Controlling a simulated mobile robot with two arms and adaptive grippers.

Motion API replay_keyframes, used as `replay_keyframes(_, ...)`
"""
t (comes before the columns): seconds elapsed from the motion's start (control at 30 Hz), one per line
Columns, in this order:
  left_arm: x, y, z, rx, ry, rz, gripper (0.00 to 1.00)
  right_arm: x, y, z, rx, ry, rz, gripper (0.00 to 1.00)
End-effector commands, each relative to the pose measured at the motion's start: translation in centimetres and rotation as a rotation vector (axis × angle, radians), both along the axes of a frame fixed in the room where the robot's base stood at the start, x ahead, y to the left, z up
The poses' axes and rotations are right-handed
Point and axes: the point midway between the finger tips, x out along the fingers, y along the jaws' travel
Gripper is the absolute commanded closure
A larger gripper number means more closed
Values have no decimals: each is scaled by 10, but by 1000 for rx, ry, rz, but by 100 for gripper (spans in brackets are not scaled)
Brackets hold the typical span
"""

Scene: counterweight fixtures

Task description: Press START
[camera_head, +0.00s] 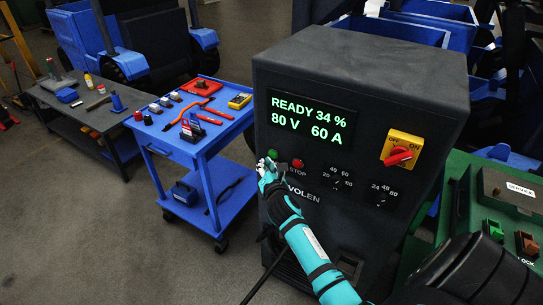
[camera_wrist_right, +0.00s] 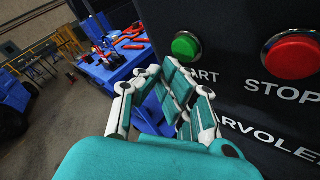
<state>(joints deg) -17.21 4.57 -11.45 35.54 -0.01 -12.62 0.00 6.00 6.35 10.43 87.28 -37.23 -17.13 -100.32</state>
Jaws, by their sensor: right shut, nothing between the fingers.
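The green START button (camera_head: 273,154) is on the front of a dark cabinet (camera_head: 362,75), at the left below its display. In the wrist view, the button (camera_wrist_right: 186,45) is whole, with its label partly hidden by my fingers. The red STOP button (camera_head: 298,164) is just to its right and also shows in the wrist view (camera_wrist_right: 292,55). My right gripper (camera_head: 266,168) is shut and empty, just below and left of the green button. In the wrist view, its fingertips (camera_wrist_right: 165,72) are close below the button; I cannot tell whether they touch the panel. My left gripper is not in view.
The display (camera_head: 312,119) reads READY 34 %, 80 V, 60 A. A yellow switch plate with a red knob (camera_head: 398,156) and two dials are on the right of the panel. A blue tool cart (camera_head: 170,150) stands at the left. Open floor lies in front of it.

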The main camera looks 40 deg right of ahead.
Motion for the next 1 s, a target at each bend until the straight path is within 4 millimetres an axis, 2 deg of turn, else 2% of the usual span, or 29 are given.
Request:
replay_keyframes(0.2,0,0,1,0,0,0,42,3,-7,1,-2,1,0,100)
replay_keyframes(1.0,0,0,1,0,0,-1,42,5,-11,1,-1,0,1,100)
